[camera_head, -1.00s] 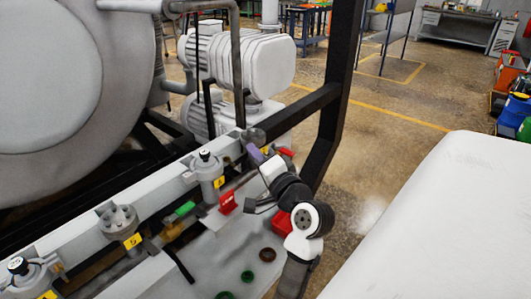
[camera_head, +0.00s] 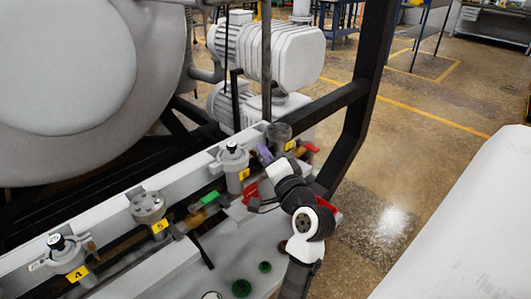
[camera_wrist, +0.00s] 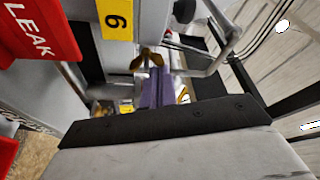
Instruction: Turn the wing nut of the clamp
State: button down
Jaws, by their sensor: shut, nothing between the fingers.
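In the wrist view, a brass-coloured wing nut (camera_wrist: 149,58) shows near the upper middle, close to a yellow label with a 6. My gripper (camera_wrist: 155,80) has purple fingers; they are shut and empty, with their tips just below the wing nut in the picture. I cannot tell whether they touch it. The clamp's body is not clear there, partly hidden behind the fingers.
A red LEAK tag (camera_wrist: 38,30) hangs close at the left of the wrist view. A bent grey rod (camera_wrist: 212,62) is right of the fingers. In the head view a black frame post (camera_head: 368,90) stands behind my arm.

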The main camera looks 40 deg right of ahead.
jog(key=shift+a+f+n+t+b, duration=0.1)
jog(key=shift+n+t+b, duration=0.2)
jog(key=shift+n+b, duration=1.05)
